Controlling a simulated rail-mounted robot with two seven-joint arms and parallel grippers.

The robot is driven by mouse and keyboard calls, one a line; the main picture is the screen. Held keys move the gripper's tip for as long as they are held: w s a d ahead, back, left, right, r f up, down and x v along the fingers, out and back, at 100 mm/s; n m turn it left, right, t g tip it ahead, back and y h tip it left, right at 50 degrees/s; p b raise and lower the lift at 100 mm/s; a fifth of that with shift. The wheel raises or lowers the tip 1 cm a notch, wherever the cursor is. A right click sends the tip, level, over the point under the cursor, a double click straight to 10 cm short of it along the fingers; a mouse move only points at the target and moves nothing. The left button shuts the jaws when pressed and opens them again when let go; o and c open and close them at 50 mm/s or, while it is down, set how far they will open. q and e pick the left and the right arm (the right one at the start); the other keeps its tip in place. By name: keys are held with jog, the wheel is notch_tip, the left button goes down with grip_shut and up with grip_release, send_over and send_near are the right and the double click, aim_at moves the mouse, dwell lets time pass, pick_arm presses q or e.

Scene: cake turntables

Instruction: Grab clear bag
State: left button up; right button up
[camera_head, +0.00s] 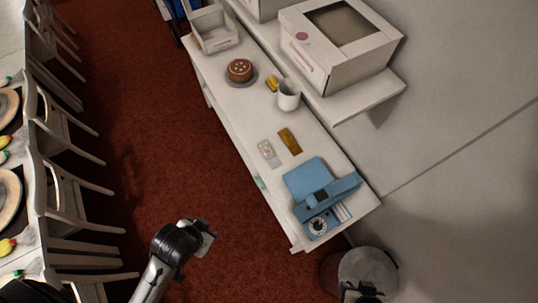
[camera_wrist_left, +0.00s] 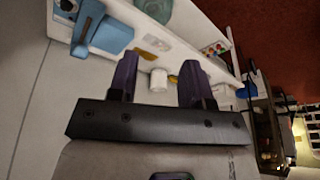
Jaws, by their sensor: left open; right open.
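A small clear bag (camera_head: 268,152) with pale contents lies flat on the white table, near its front edge. A gold-brown packet (camera_head: 290,140) lies just beside it. I cannot pick out the bag for sure in the left wrist view. My left gripper (camera_wrist_left: 158,72) is open, with two dark fingers spread and nothing between them; the table shows beyond them. My right gripper (camera_head: 362,292) shows as a dark shape at the bottom edge of the head view, in front of the bin. It is open and well apart from the bag.
A cake box (camera_head: 340,45) stands on a wall shelf. A grey bin (camera_head: 368,268) stands near the table's end.

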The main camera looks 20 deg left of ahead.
pick_arm(q)
jog(key=o, duration=0.6)
jog(key=shift+o, duration=1.3)
jog(key=shift+a, duration=0.1)
